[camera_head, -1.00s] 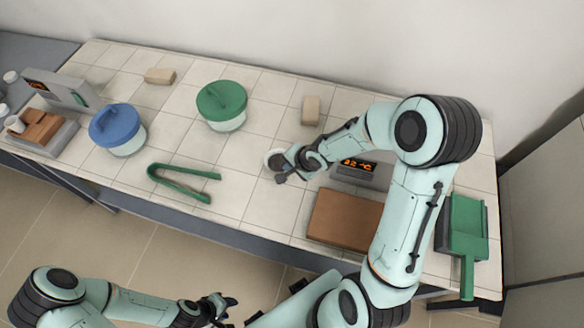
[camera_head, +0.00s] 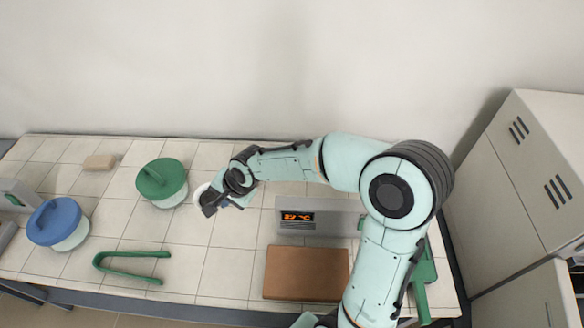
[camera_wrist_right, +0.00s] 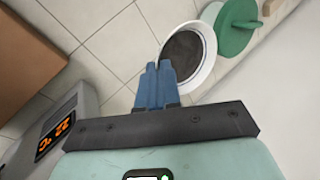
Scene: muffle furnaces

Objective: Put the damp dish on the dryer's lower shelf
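The dish (camera_wrist_right: 190,55) is a round white bowl with a dark inside, in the right wrist view. In the head view only a white edge of it (camera_head: 200,193) shows beside my right gripper (camera_head: 209,207). The blue fingers of that gripper (camera_wrist_right: 157,64) are close together at the dish's near rim, and they look shut on it. I cannot tell whether the dish touches the bench. No open shelf shows, so I cannot tell which thing is the dryer. My left gripper is out of view.
A green-lidded pot (camera_head: 162,182) stands just left of the dish, with a blue-lidded pot (camera_head: 58,224) farther left. Green tongs (camera_head: 130,265) lie in front. A grey unit with an orange display (camera_head: 345,222) and a brown slab (camera_head: 305,272) are right. Grey cabinets (camera_head: 530,160) stand far right.

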